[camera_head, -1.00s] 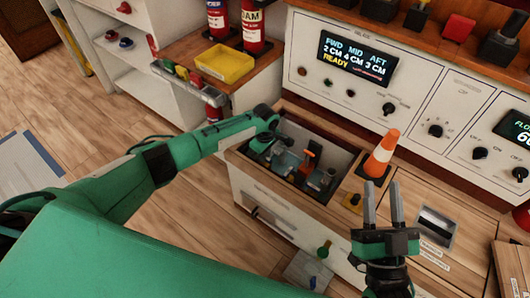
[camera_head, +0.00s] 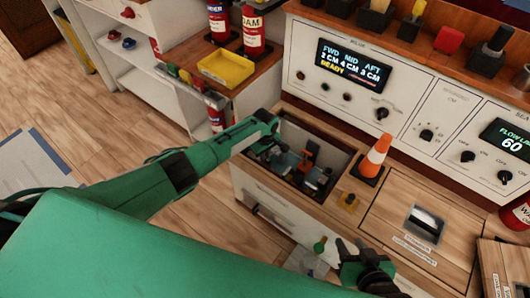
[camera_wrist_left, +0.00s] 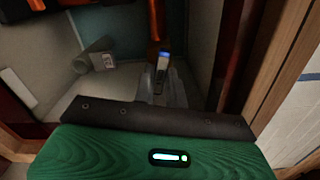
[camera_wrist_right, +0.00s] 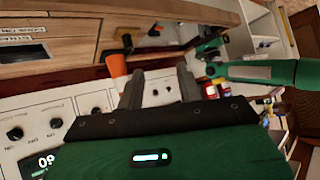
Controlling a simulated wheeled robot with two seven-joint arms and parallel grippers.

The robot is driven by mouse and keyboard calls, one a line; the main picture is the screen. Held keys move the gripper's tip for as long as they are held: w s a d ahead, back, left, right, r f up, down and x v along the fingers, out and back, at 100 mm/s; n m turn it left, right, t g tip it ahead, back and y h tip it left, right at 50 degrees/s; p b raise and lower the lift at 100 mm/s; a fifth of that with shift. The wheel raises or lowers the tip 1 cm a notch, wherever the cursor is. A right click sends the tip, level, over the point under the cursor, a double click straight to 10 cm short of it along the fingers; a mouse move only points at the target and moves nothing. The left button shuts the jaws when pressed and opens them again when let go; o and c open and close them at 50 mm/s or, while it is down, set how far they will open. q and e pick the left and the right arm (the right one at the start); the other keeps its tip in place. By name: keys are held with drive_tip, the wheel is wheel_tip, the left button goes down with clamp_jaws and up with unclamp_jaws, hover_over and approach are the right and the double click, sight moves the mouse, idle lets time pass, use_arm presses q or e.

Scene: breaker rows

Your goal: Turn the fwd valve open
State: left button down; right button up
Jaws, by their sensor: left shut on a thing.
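My left gripper (camera_head: 283,152) reaches into an open recessed well (camera_head: 350,160) in the counter. In the left wrist view (camera_wrist_left: 162,82) its fingers are shut on a small part with a blue and white end (camera_wrist_left: 164,57). Most of that part is hidden by the fingers. An orange bar (camera_wrist_left: 154,18) rises just beyond it; it seems to be the orange lever (camera_head: 308,157) in the head view. I cannot read which fitting is the fwd valve. My right gripper (camera_head: 353,248) is open and empty over the counter's front edge; its parted fingers show in the right wrist view (camera_wrist_right: 160,88).
A display (camera_head: 353,65) reads FWD 2 CM, MID 4 CM, AFT 3 CM, READY. An orange cone (camera_head: 377,158) stands right of the well. A yellow tray (camera_head: 227,67) and fire extinguishers (camera_head: 254,30) are at the back left. A grey cylinder (camera_wrist_left: 97,57) lies inside the well.

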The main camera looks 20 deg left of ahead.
use_arm(q)
drive_tip(key=shift+m+p, duration=0.75)
drive_tip(key=shift+m, duration=0.05)
drive_tip(key=shift+m+p, duration=0.4)
drive_tip(key=shift+m, duration=0.8)
drive_tip(key=m, duration=0.4)
drive_tip(key=shift+m+p, duration=0.3)
drive_tip(key=m, duration=0.4)
drive_tip(key=shift+m, duration=1.1)
use_arm(e)
drive_tip(key=s+d+r+g+h, duration=0.1)
drive_tip(key=s+d+g+h, duration=0.2)
drive_tip(key=d, duration=0.4)
drive_tip(key=shift+s+r+m+g, duration=0.15)
drive_tip(key=shift+s+m+g, duration=0.15)
drive_tip(key=shift+s+g, duration=0.45)
drive_tip(key=shift+w, duration=0.15)
use_arm(q)
drive_tip(key=c, duration=1.4)
unclamp_jaws()
drive_tip(key=shift+c, duration=0.2)
